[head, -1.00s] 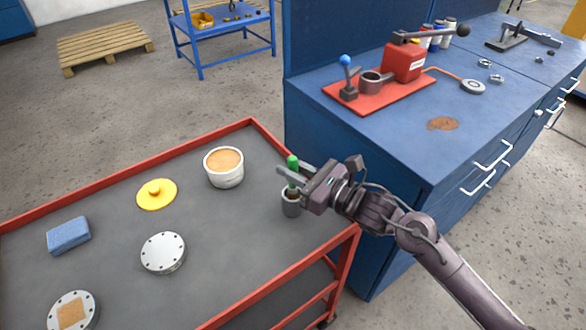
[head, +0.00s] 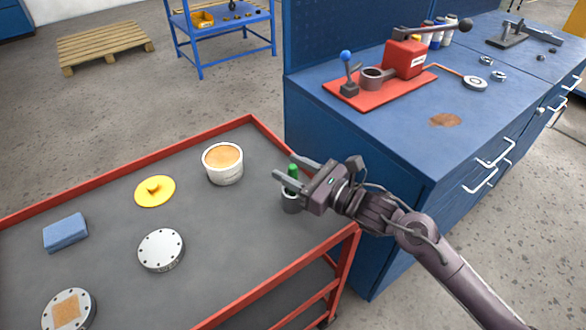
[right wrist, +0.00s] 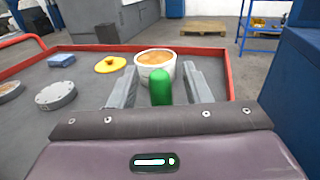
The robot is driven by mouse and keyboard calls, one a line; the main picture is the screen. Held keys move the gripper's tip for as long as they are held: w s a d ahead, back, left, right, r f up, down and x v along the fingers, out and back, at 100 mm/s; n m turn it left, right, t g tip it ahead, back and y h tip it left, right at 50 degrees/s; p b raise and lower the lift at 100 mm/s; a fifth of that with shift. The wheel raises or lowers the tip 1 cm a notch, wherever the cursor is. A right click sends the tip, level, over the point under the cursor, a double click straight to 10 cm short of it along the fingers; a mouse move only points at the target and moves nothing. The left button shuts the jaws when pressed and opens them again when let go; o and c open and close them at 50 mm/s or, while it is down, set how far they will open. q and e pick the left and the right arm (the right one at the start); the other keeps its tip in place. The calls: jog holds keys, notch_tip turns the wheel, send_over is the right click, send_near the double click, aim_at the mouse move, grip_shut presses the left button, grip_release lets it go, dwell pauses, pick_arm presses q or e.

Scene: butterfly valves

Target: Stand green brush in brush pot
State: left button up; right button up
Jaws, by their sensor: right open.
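The green brush (head: 293,173) stands upright in the small grey brush pot (head: 291,203) near the right edge of the cart. Its green handle (right wrist: 161,88) also shows in the right wrist view, between the two fingers. My right gripper (head: 290,168) is open, with a finger on either side of the handle and gaps to both fingers. The brush's lower end is hidden inside the pot, and the gripper covers part of the pot's top. My left gripper is not in view.
On the cart's grey top (head: 215,225) are a white tub (head: 223,172) with orange contents, a yellow lid (head: 155,190), a blue sponge (head: 65,232) and metal discs (head: 161,250). A red rim (head: 120,172) edges the cart. A blue workbench (head: 400,140) stands close at right.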

jog(key=b+v, duration=0.1)
jog(key=v, duration=0.5)
jog(key=shift+s+d+f, duration=0.15)
jog(key=shift+s+d, duration=0.05)
jog(key=shift+d, duration=0.1)
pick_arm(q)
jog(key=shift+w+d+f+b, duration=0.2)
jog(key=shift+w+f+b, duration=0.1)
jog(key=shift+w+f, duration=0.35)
pick_arm(e)
jog(key=shift+s+d, duration=0.3)
jog(key=shift+d, duration=0.1)
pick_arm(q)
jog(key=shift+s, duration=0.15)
